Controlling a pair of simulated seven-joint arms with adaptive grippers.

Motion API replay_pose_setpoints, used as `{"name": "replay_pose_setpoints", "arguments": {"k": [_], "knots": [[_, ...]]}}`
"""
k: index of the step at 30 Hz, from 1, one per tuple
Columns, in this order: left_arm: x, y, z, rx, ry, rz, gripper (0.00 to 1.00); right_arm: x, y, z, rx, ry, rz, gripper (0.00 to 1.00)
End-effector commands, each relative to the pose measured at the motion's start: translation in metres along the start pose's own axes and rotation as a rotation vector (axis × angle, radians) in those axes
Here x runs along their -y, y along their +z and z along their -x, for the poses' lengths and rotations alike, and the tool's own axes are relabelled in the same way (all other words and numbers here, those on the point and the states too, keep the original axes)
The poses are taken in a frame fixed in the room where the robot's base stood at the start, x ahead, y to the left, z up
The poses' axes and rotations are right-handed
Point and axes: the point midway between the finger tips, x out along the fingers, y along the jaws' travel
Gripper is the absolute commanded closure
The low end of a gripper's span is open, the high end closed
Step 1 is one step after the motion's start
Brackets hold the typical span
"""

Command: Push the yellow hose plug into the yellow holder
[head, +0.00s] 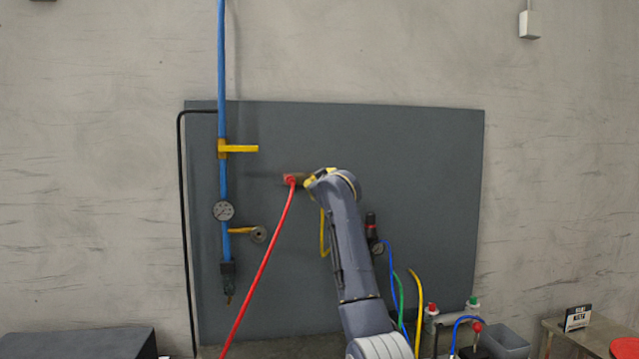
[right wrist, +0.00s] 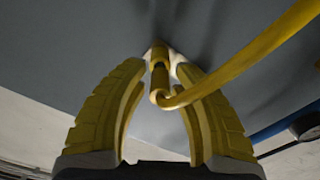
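The yellow plug (right wrist: 160,82) sits at the panel, between the fingers of my right gripper (right wrist: 162,72). Its yellow hose (right wrist: 240,58) bends off and runs over the right-hand finger. A pale and yellow fitting behind the plug, seemingly the yellow holder (right wrist: 158,54), is partly hidden. The plug lines up with it, but I cannot tell how deep it sits. The fingers stand on both sides of the plug with narrow gaps showing. In the head view my right gripper (head: 312,180) is up at the panel, and the yellow hose (head: 323,235) hangs below it. My left gripper is out of view.
The panel's upper right (head: 430,150) is clear.

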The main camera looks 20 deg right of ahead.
Motion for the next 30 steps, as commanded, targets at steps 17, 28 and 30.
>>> {"name": "replay_pose_setpoints", "arguments": {"k": [17,28,30], "knots": [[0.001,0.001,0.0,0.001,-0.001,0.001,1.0,0.0,0.0,0.007,-0.001,0.0,-0.001,0.55],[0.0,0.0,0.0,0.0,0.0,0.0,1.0,0.001,-0.001,0.055,-0.003,0.0,-0.002,0.55],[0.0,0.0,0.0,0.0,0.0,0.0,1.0,0.001,0.0,0.065,-0.003,0.0,-0.002,0.55]]}}
